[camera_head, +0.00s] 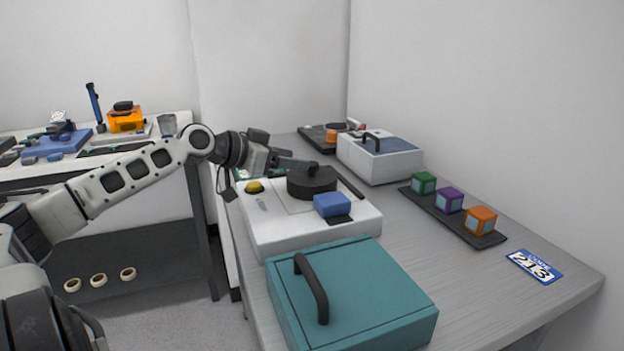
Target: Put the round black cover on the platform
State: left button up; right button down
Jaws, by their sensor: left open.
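The round black cover (311,184) sits on top of the white instrument (315,232), toward its back; it looks level. I cannot tell whether it is exactly centred on the platform, which it hides. My left gripper (275,176) is open just left of and above the cover. One dark finger reaches over toward the cover's knob; I cannot tell if it touches. My right gripper is not in view.
The instrument has a yellow button (254,187) and a blue block (332,204). A teal case (375,305) with a black handle stands in front. A white box (385,163) stands behind right. A black strip (440,212) holds three coloured cubes. The right front bench is mostly clear.

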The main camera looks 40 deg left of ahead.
aim_at(312, 163)
pick_arm(q)
jog(key=shift+w+f, duration=0.2)
jog(key=shift+w, duration=0.25)
jog(key=shift+w+d+f+p, duration=0.2)
jog(key=shift+w+d+p, duration=0.2)
jog(key=shift+w, duration=0.25)
jog(key=shift+w+d+f+p, duration=0.2)
jog(key=shift+w+d+p, duration=0.2)
jog(key=shift+w, duration=0.2)
jog(key=shift+f+p+x, duration=0.2)
jog(key=shift+p+x, duration=0.1)
jog(key=shift+x, duration=0.8)
jog(key=shift+s+a, duration=0.1)
grip_shut()
